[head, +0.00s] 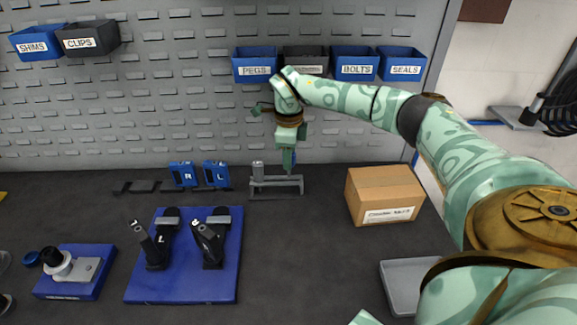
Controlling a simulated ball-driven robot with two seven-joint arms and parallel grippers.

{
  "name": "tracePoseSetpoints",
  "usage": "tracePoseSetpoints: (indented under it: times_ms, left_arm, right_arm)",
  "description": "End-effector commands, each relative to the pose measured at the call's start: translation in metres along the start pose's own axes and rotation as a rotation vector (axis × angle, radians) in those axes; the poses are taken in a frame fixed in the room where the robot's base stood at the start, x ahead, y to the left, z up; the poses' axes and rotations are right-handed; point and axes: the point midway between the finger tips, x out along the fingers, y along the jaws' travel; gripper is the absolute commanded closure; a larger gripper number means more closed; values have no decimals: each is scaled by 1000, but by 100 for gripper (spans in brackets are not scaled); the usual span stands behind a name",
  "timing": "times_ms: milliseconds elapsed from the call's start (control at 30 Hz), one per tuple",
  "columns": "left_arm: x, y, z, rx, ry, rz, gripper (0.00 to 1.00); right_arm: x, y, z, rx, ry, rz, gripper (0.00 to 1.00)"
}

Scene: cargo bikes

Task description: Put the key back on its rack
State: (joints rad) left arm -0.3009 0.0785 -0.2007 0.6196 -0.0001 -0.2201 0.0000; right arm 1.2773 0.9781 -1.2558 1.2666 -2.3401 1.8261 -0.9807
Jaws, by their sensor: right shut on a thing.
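The rack (276,196) is a low grey metal stand on the bench near the back wall, with a grey cylindrical piece (257,170) upright at its left end. My right gripper (289,160) points down just above the right part of the rack. It is shut on a small, mostly hidden thing that I take to be the key. A bit of blue (294,157) shows at the fingers. I cannot tell whether the held thing touches the rack. My left gripper is not in view.
A cardboard box (384,191) stands right of the rack, with a grey tray (407,280) in front. Blue holders marked R (182,174) and L (215,174) stand left. A blue board (185,280) carries two black-handled tools. Labelled bins, including PEGS (256,68), hang above.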

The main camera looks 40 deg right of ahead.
Motion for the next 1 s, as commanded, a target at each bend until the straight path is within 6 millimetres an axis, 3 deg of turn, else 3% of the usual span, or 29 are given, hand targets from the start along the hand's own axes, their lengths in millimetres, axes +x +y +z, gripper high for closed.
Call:
tracePoseSetpoints:
  times_ms: [333,867,900,967,1000]
  left_arm:
    - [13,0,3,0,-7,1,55]
    - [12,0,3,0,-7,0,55]
    - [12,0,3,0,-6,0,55]
    - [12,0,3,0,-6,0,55]
    - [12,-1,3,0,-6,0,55]
  right_arm:
    - [46,1,0,-4,1,1,100]
    - [54,0,0,-4,0,0,100]
    - [54,0,0,-4,-1,-1,65]
    - [54,0,0,-4,-1,-1,49]
    - [54,0,0,-4,-1,-1,49]
